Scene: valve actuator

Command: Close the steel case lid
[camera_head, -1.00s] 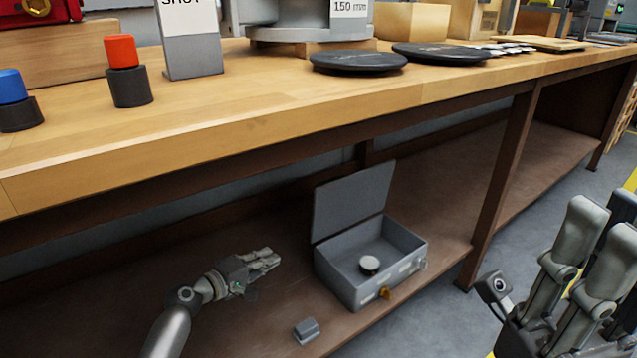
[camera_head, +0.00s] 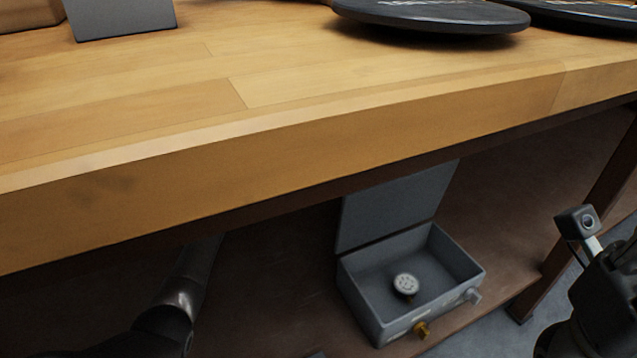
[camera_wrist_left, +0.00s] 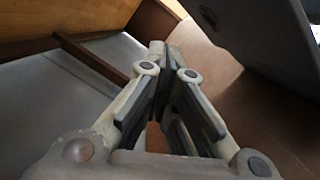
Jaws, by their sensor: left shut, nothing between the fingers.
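The grey steel case (camera_head: 372,308) sits on the lower shelf under the bench in the head view. Its lid (camera_head: 392,208) stands open and upright, its top cut off by the bench edge. A round pale knob-like piece (camera_head: 405,284) is inside. In the left wrist view, a large grey panel (camera_wrist_left: 255,25), which looks like the lid, is at the upper right. My left gripper (camera_wrist_left: 158,48) is shut and empty, beside the panel with no clear contact. In the head view the bench hides its fingers.
The thick wooden bench top (camera_head: 300,130) overhangs the shelf and the case. A brass latch (camera_head: 422,330) is on the case front. Black discs (camera_head: 430,14) lie on the bench. A dark bench leg (camera_head: 580,240) stands right of the case.

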